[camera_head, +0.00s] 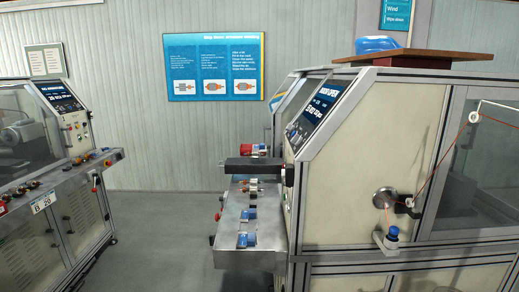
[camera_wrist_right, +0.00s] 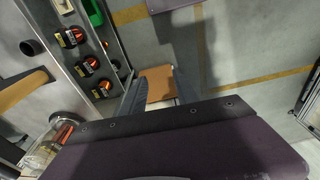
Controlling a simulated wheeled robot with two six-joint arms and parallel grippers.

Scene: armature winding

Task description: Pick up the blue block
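Two blue blocks show on the metal shelf (camera_head: 227,258) in front of the right-hand machine in the head view. One blue block (camera_head: 246,240) is near the shelf's front end, and the other blue block (camera_head: 250,213) is farther back. Neither gripper shows in the head view. In the right wrist view, my right gripper (camera_wrist_right: 157,90) points down over the floor, its two grey fingers apart. A tan surface shows between them; I cannot tell how far below it is. No blue block shows in the wrist view.
A dark bar (camera_head: 253,163) projects over the shelf's back part. A blue item (camera_head: 376,44) lies on a brown board (camera_head: 430,57) atop the machine. A second machine (camera_head: 60,180) stands left. In the wrist view, copper-wound parts (camera_wrist_right: 70,38) and a green bin (camera_wrist_right: 93,12) are at upper left.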

